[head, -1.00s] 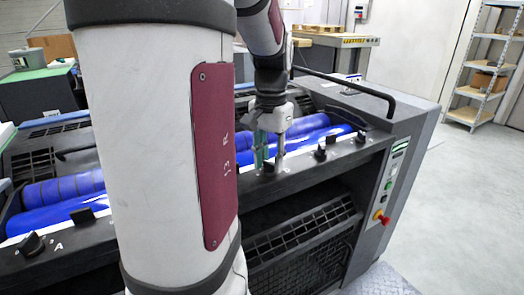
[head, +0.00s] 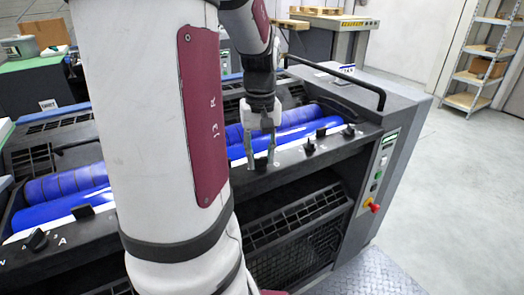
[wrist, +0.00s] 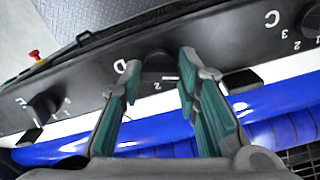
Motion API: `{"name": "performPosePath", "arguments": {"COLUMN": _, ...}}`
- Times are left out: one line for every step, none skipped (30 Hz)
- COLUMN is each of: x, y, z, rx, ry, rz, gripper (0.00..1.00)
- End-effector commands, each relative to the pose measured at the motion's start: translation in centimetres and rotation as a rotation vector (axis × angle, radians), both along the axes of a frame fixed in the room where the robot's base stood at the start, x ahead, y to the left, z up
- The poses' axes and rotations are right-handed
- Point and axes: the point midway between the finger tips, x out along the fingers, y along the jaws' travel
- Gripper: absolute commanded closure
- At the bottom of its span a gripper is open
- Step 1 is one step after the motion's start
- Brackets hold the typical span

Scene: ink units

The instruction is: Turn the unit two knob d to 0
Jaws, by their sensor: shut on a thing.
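Unit two's knob d is a small black knob (wrist: 157,68) on the dark front rail (head: 290,150), with a white letter D to its left and a digit 2 below it in the wrist view. In the head view the knob (head: 261,163) is partly hidden by my fingers. My gripper (wrist: 160,85) has one teal-padded finger on each side of the knob and is shut on it. In the head view my gripper (head: 261,160) points down at the rail. The knob's pointer and most of its scale are hidden.
Knob C (wrist: 310,20) and knob E (wrist: 42,105) flank it in the wrist view. Blue rollers (head: 290,125) lie behind the rail. A black bar handle (head: 340,72) and a red button (head: 372,206) are to the right. Open floor lies right of the unit.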

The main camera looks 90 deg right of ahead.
Motion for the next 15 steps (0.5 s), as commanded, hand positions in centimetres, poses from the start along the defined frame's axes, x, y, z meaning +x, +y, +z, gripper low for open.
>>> {"name": "performPosePath", "arguments": {"x": 0.0, "y": -0.03, "z": 0.11, "rx": -0.001, "ry": 0.0, "rz": 0.02, "gripper": 0.98}}
{"name": "performPosePath", "arguments": {"x": 0.0, "y": -0.03, "z": 0.1, "rx": -0.001, "ry": 0.0, "rz": 0.03, "gripper": 0.98}}
{"name": "performPosePath", "arguments": {"x": 0.0, "y": -0.04, "z": 0.1, "rx": -0.001, "ry": 0.0, "rz": 0.044, "gripper": 0.98}}
{"name": "performPosePath", "arguments": {"x": 0.0, "y": -0.04, "z": 0.1, "rx": -0.001, "ry": 0.0, "rz": 0.052, "gripper": 0.98}}
{"name": "performPosePath", "arguments": {"x": 0.01, "y": -0.05, "z": 0.09, "rx": -0.002, "ry": -0.001, "rz": 0.059, "gripper": 0.98}}
{"name": "performPosePath", "arguments": {"x": 0.01, "y": -0.06, "z": 0.09, "rx": -0.002, "ry": -0.001, "rz": 0.069, "gripper": 0.98}}
{"name": "performPosePath", "arguments": {"x": 0.01, "y": -0.06, "z": 0.08, "rx": -0.002, "ry": -0.001, "rz": 0.074, "gripper": 0.98}}
{"name": "performPosePath", "arguments": {"x": 0.01, "y": -0.06, "z": 0.08, "rx": -0.002, "ry": -0.001, "rz": 0.079, "gripper": 0.98}}
{"name": "performPosePath", "arguments": {"x": 0.01, "y": -0.06, "z": 0.08, "rx": -0.002, "ry": -0.001, "rz": 0.083, "gripper": 0.98}}
{"name": "performPosePath", "arguments": {"x": 0.02, "y": -0.07, "z": 0.07, "rx": -0.002, "ry": -0.001, "rz": 0.086, "gripper": 0.98}}
{"name": "performPosePath", "arguments": {"x": 0.02, "y": -0.07, "z": 0.07, "rx": -0.002, "ry": -0.001, "rz": 0.088, "gripper": 0.98}}
{"name": "performPosePath", "arguments": {"x": 0.02, "y": -0.07, "z": 0.07, "rx": -0.002, "ry": -0.001, "rz": 0.09, "gripper": 0.98}}
{"name": "performPosePath", "arguments": {"x": 0.02, "y": -0.07, "z": 0.07, "rx": -0.002, "ry": -0.001, "rz": 0.092, "gripper": 0.98}}
{"name": "performPosePath", "arguments": {"x": 0.02, "y": -0.08, "z": 0.06, "rx": -0.003, "ry": -0.001, "rz": 0.092, "gripper": 0.98}}
{"name": "performPosePath", "arguments": {"x": 0.02, "y": -0.08, "z": 0.06, "rx": -0.003, "ry": -0.001, "rz": 0.093, "gripper": 0.98}}
